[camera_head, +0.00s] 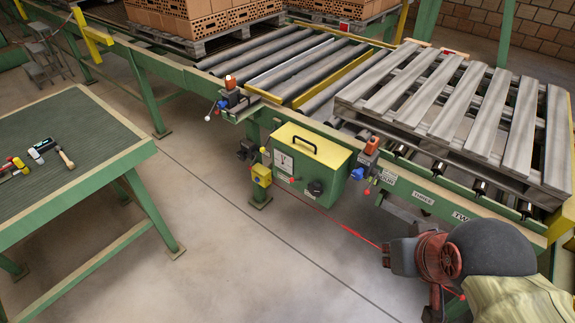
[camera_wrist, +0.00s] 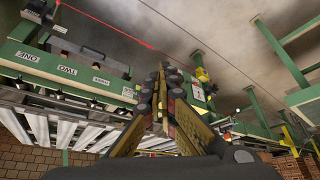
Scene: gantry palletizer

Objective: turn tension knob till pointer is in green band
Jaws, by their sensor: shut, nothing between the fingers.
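The tension box is a yellow and green case (camera_head: 312,160) with a black handle, fixed beside the conveyor in the head view. A small white dial (camera_head: 284,162) is on its front; its pointer and any green band are too small to read. A dark round knob (camera_head: 315,187) sits low on the front, to the right of the dial. In the wrist view, my gripper (camera_wrist: 172,72) is shut and empty, its fingertips together. The white dial (camera_wrist: 198,93) shows just right of the fingers, beyond them. The knob is not clear there. My gripper is apart from the box.
A wooden pallet (camera_head: 440,95) lies on the conveyor at right. An orange-topped device with a blue part (camera_head: 365,160) stands close right of the box. A green workbench (camera_head: 70,140) with tools is at left. A red line (camera_head: 335,220) crosses the floor. Floor between is clear.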

